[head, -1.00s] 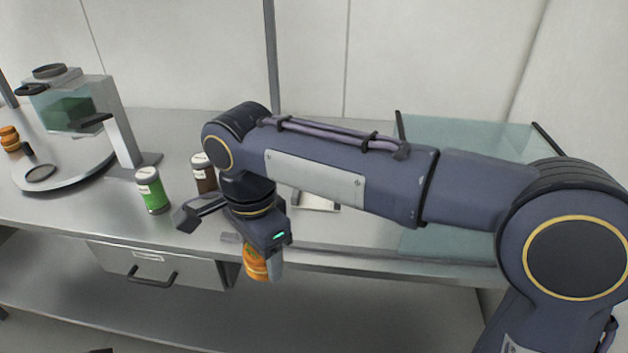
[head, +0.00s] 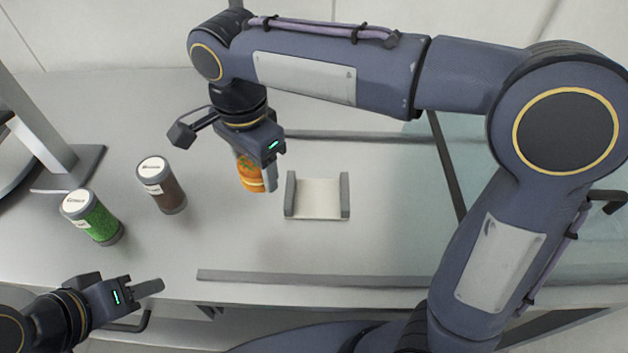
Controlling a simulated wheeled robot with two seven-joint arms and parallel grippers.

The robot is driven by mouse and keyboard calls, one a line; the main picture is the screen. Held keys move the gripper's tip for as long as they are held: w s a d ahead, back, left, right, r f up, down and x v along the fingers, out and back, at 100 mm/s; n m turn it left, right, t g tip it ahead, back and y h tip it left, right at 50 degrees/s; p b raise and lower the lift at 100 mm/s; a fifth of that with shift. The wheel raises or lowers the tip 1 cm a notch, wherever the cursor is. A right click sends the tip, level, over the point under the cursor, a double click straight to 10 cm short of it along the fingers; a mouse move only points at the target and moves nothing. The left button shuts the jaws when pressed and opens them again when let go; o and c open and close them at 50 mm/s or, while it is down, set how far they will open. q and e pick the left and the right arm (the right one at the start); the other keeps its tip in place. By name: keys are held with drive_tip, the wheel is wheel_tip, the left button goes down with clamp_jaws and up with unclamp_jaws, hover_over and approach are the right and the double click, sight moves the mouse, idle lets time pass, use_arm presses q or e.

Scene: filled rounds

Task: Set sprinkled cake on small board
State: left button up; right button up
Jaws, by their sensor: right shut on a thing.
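An orange cake with green specks (head: 250,178) is held by my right gripper (head: 258,172), which is shut on it. The gripper partly hides the cake. The small board (head: 319,200) is a pale square with a grey rail on its left and right sides. It is bare and lies on the counter, to the right of the cake and a little nearer. My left gripper (head: 150,288) is at the lower left, near the counter's front edge. Its finger gap does not show clearly.
A green-filled shaker (head: 93,221) and a brown-filled shaker (head: 164,190) stand upright left of the cake. A grey machine stand (head: 50,140) is at the far left. A glass panel (head: 400,220) is on the right. The counter (head: 230,235) around the board is clear.

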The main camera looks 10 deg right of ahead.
approach(316, 199)
drive_tip(key=a+r, duration=0.2)
drive_tip(key=a, duration=0.2)
drive_tip(key=d+f, duration=0.3)
drive_tip(key=shift+f, duration=0.3)
drive_tip(key=shift+d+f, duration=0.35)
drive_tip(key=shift+f, duration=0.1)
drive_tip(key=shift+d+f, duration=0.2)
drive_tip(key=shift+f, duration=1.6)
drive_tip(key=shift+f+b, duration=0.2)
drive_tip(key=shift+b, duration=0.1)
drive_tip(key=o, duration=0.4)
